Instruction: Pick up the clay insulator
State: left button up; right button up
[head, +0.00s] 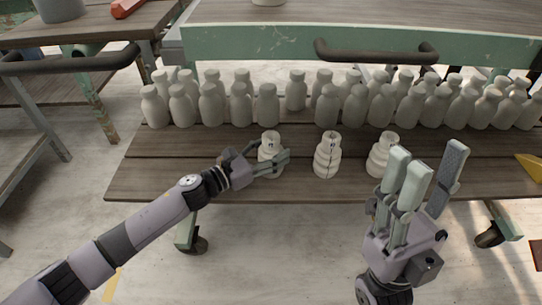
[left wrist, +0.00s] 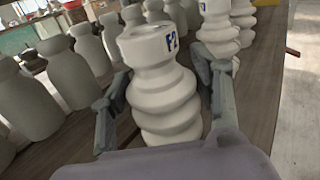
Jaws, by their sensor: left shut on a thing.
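Three white ribbed clay insulators stand upright in a row along the front of the wooden shelf (head: 215,182). My left gripper (head: 268,160) is shut around the left insulator (head: 269,143), with a finger on each side of its body. In the left wrist view this insulator (left wrist: 162,95) fills the middle between the fingers and bears blue marking near its top. I cannot tell whether it is clear of the shelf. The middle insulator (head: 327,158) and right insulator (head: 381,152) stand to its right. My right gripper (head: 426,165) is open and empty, in front of the right insulator.
Several plain grey-white bottles (head: 240,105) stand close together behind the insulators. A green-edged table with a dark handle (head: 375,56) hangs over the back of the shelf. A yellow piece (head: 530,166) lies at the right. The shelf left of my left gripper is clear.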

pick_arm(q)
jog(key=c, duration=0.9)
jog(key=shift+r, duration=0.1)
jog(key=shift+r, duration=0.1)
